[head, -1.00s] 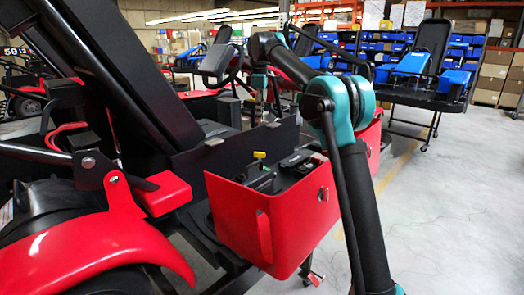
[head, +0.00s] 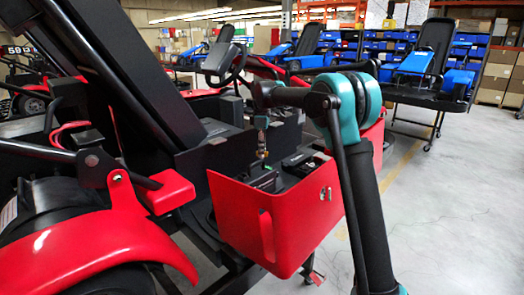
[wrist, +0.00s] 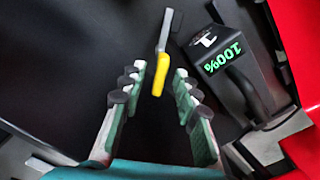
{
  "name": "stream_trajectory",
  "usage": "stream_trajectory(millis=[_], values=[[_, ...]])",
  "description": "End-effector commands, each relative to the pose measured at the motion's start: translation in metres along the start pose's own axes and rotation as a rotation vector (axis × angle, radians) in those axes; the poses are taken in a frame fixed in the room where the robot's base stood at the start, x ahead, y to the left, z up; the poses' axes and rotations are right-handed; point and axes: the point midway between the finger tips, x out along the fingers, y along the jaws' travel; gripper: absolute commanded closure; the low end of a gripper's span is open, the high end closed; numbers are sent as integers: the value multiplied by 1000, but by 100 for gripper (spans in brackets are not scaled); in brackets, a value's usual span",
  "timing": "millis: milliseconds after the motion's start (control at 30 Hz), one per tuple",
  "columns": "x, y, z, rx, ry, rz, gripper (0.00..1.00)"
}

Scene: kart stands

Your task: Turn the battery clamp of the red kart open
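The battery clamp shows in the wrist view as a grey lever with a yellow handle (wrist: 158,82). My gripper (wrist: 159,70) is open, its two padded fingers on either side of the yellow end, with gaps visible to both. Whether it is at finger depth I cannot tell. The black battery (wrist: 232,72) with a green "100%" display lies right of the clamp. In the head view my gripper (head: 262,150) points down over the red side box (head: 250,222) of the red kart (head: 85,245); the clamp is hidden or too small to make out there.
A red wall (wrist: 296,45) borders the battery at the right in the wrist view. The kart's black seat (head: 120,65) rises left of my arm. Blue karts on stands (head: 432,95) are behind. The floor at right is clear.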

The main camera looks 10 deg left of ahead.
Motion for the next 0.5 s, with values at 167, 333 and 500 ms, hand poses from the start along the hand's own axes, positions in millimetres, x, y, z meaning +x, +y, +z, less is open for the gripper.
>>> stream_trajectory(millis=[167,333,500], values=[[2,0,0,0,0,0,69],[2,0,0,0,0,0,75],[2,0,0,0,0,0,96]])
